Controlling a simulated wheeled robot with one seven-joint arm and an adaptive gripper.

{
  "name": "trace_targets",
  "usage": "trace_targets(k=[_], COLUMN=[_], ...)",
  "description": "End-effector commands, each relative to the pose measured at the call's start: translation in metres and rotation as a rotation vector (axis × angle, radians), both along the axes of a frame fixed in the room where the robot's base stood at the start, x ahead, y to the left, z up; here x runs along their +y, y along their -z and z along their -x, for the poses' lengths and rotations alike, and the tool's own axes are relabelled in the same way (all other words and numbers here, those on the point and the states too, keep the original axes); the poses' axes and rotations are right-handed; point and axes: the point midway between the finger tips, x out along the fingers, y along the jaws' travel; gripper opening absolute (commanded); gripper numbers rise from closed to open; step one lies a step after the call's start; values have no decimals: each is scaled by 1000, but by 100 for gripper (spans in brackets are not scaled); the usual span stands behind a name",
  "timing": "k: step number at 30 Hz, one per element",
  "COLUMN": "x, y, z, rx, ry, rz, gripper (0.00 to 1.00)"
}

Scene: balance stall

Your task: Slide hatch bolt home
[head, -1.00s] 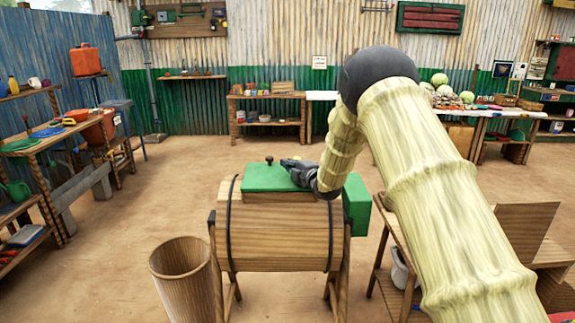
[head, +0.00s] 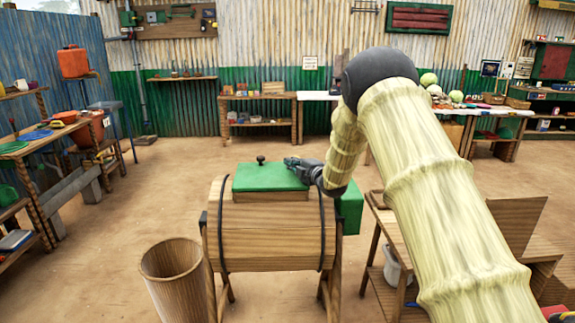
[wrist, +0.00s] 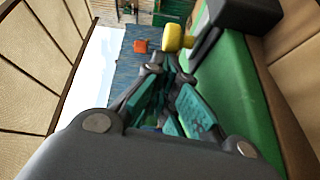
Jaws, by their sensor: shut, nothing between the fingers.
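A wooden drum (head: 265,235) on a stand carries a green hatch (head: 265,180) on its top, with a dark knob (head: 261,159) at the hatch's far edge. My gripper (head: 289,162) is over the hatch's far right corner, pointing left, to the right of the knob. In the wrist view my gripper's fingers (wrist: 166,68) are together and empty, alongside the green hatch surface (wrist: 240,85). A yellow rounded piece (wrist: 172,37) is just beyond the fingertips beside a black block (wrist: 235,18). I cannot tell for sure whether these are parts of the bolt, or whether the fingers touch them.
A green box (head: 349,205) is at the drum's right end. A wooden bin (head: 170,270) stands at the drum's front left. A wooden table (head: 390,225) with a white bucket (head: 393,268) under it is at the right. Open floor lies behind the drum.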

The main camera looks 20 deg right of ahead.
Motion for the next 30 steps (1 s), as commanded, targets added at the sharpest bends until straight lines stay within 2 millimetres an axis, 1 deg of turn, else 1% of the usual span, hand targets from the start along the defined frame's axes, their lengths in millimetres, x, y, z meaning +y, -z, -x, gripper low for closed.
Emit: trace_targets(k=[5, 8, 11, 17, 19, 24, 30], x=[-1, 2, 11, 44, 37, 28, 20], y=[-1, -1, -1, -5, -5, -6, -8], z=[0, 0, 3, 12, 25, 56, 87], rx=[0, 0, 0, 0, 2, 1, 0], ry=[1, 0, -2, -7, -3, -4, -4], rz=[0, 0, 1, 2, 0, 1, 0], gripper=[0, 0, 0, 0, 0, 0, 0])
